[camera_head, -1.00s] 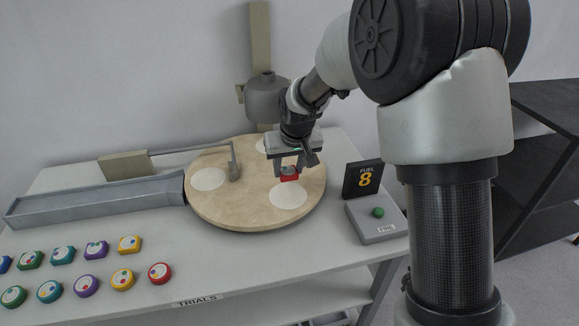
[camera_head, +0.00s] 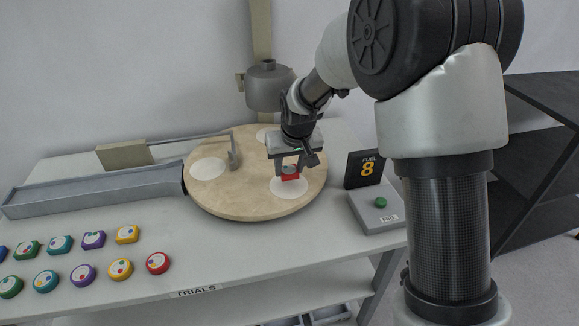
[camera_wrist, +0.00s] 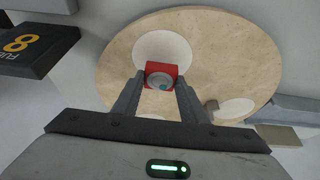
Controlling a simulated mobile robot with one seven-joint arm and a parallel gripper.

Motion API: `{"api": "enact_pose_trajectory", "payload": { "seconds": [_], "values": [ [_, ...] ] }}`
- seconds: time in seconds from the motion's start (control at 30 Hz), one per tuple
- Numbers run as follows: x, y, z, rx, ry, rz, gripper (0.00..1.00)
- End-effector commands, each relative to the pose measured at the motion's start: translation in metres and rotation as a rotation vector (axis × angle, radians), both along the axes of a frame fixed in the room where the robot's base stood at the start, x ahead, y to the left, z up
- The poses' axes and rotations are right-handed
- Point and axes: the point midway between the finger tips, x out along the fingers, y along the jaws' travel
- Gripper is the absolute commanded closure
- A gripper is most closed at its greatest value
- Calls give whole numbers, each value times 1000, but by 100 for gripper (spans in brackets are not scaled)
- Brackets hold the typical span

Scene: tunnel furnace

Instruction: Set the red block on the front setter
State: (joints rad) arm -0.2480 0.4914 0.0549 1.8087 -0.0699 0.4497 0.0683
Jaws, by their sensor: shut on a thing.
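The red block (camera_head: 291,177) is square with a round pale face; it also shows in the wrist view (camera_wrist: 152,68) with a teal dot. My gripper (camera_head: 290,170) is shut on it, one finger at each side, above the round tan turntable (camera_head: 230,206). In the head view the block overlaps the back part of the front white disc, the front setter (camera_head: 287,190). In the wrist view this white disc (camera_wrist: 160,45) lies beyond the block. I cannot tell whether the block touches the disc.
Another white disc (camera_head: 207,169) lies at the turntable's left, beside a grey bar (camera_head: 234,150). A grey chute (camera_head: 95,193) ends at the turntable. A fuel sign (camera_head: 364,169) and green button (camera_head: 380,202) stand at right. Several coloured blocks (camera_head: 83,272) lie front left.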

Motion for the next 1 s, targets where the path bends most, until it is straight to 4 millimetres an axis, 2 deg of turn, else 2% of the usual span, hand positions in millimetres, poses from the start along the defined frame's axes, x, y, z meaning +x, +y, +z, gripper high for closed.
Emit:
{"api": "enact_pose_trajectory", "payload": {
  "seconds": [0.67,1.0],
  "values": [
    [0,0,-28,0,0,0,85],
    [0,0,-28,0,-1,0,85]
  ]
}}
